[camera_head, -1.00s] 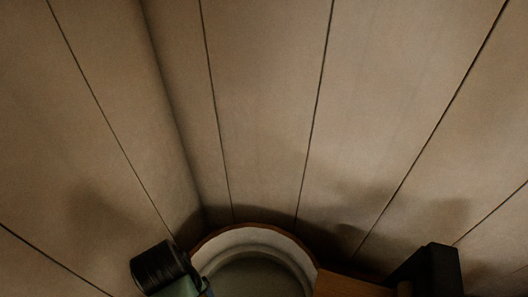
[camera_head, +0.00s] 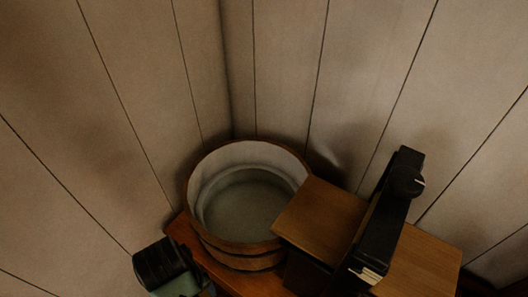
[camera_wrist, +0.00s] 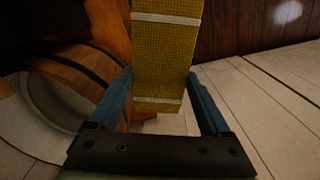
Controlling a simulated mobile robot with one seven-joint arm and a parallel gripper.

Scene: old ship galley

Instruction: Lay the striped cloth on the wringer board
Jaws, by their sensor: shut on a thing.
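The striped cloth (camera_wrist: 168,60) is yellow with pale cross stripes and shows in the wrist view as a narrow strip. My gripper (camera_wrist: 160,76) has its two blue fingers on either side of the cloth and is shut on it. The wringer board (camera_head: 318,218) is a brown wooden board in the head view, crossed by a black upright wringer part (camera_head: 385,215). More of the board (camera_head: 425,262) shows to the right of that part. The cloth and fingertips do not show in the head view, so their distance from the board is unclear.
A round wooden tub (camera_head: 232,248) with a pale inside stands left of the board, in the corner of the planked walls (camera_head: 290,70). The tub also shows at the left of the wrist view (camera_wrist: 80,68). A reddish wooden surface (camera_head: 213,268) lies under the tub.

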